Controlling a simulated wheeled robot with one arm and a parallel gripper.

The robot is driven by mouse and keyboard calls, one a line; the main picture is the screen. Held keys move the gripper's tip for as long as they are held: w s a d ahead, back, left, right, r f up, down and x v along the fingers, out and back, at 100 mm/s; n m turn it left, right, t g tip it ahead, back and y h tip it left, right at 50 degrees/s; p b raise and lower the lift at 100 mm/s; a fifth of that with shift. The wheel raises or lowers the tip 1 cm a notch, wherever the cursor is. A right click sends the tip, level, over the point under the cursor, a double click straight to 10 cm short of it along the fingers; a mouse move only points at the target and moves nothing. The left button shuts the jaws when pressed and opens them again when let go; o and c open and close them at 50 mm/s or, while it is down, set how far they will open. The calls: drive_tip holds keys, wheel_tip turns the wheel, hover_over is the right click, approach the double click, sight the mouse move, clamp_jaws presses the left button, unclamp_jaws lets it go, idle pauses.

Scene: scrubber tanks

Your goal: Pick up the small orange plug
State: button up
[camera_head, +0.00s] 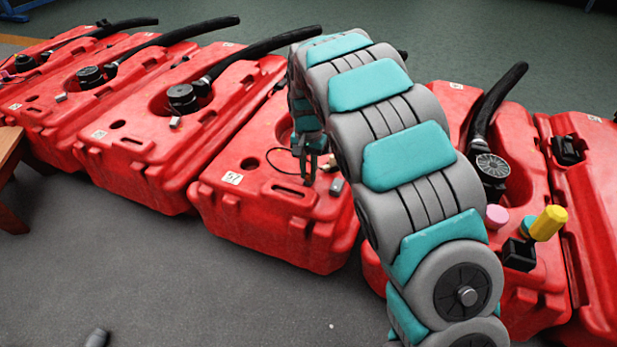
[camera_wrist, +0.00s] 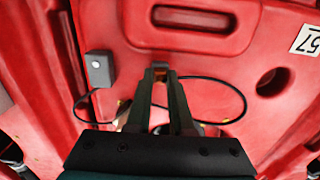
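My gripper (camera_wrist: 161,82) reaches down over a red scrubber tank, its two dark fingers running close together toward their tips. A small orange patch (camera_wrist: 172,74) with a grey piece beside it shows at the fingertips. It may be the orange plug, but the fingers cover most of it. I cannot tell whether they grip it or only stand around it. In the head view my gripper (camera_head: 307,178) is low over the top of the middle tank (camera_head: 245,205), by a thin black cable loop. No orange plug is clear there.
A small grey box (camera_wrist: 98,70) sits left of the fingers, and a black cable (camera_wrist: 240,95) loops around them. Other red tanks (camera_head: 135,150) with black hoses stand close on both sides. A yellow cylinder (camera_head: 549,223) and a pink cap (camera_head: 496,216) stand on the right tank.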

sight(308, 174)
clamp_jaws()
drive_tip(key=shift+r, duration=0.2)
drive_tip(key=shift+r+p, duration=0.3)
drive_tip(key=shift+r, duration=1.05)
drive_tip(key=s+r+n, duration=0.2)
drive_tip(key=s+n, duration=0.1)
drive_tip(key=s, duration=0.5)
drive_tip(key=s+a+r+n, duration=0.1)
drive_tip(key=s+n, duration=0.3)
drive_tip(key=s, duration=0.4)
drive_tip(key=shift+a+r+p, duration=0.15)
drive_tip(key=shift+r+p, duration=0.2)
drive_tip(key=shift+r, duration=0.3)
